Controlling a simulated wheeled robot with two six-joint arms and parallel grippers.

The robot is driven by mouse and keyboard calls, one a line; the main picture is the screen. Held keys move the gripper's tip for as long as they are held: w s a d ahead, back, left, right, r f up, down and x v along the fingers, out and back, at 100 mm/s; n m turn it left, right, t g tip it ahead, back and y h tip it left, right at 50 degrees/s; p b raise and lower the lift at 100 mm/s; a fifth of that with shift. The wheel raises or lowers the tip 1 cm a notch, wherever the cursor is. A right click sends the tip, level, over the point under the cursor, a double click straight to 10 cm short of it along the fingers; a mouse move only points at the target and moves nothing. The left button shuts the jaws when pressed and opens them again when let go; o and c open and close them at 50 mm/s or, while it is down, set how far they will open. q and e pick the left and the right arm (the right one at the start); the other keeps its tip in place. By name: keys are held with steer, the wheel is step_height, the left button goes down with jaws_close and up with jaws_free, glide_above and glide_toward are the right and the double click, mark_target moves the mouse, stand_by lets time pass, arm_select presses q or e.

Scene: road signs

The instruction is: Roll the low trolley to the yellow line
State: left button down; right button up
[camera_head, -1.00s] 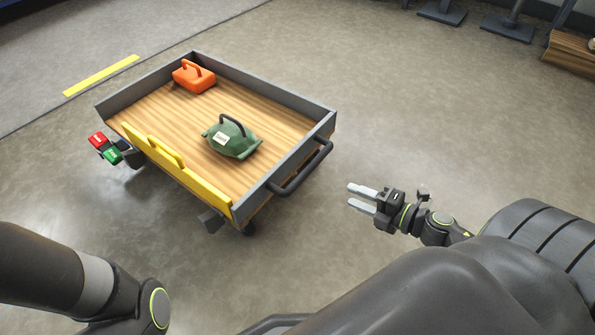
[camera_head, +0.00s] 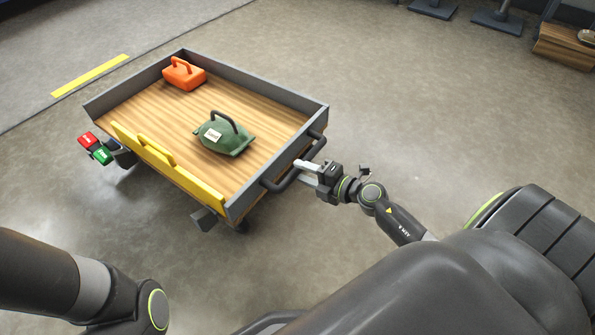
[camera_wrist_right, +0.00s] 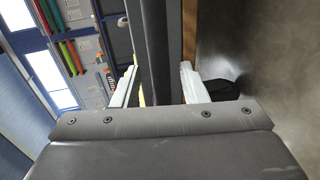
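The low trolley (camera_head: 150,107) stands on the floor left of centre, with a wood deck, grey side walls and a yellow board on its near-left side. Its dark handle bar (camera_head: 283,184) is at the right end. The yellow line (camera_head: 90,75) lies on the floor beyond the trolley, at the upper left. My right gripper (camera_head: 301,172) is at the handle. In the right wrist view its open fingers (camera_wrist_right: 157,88) stand either side of a dark bar (camera_wrist_right: 158,50), with a gap visible at the left finger. My left gripper is out of view.
An orange case (camera_head: 184,73) and a green bag (camera_head: 223,136) sit on the deck. A red pedal (camera_head: 88,139) and a green pedal (camera_head: 103,156) stick out at the trolley's left. Floor between trolley and line looks clear. Dark stands (camera_head: 497,20) are at the back right.

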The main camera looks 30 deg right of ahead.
steer(key=shift+x, duration=1.3)
jaws_close()
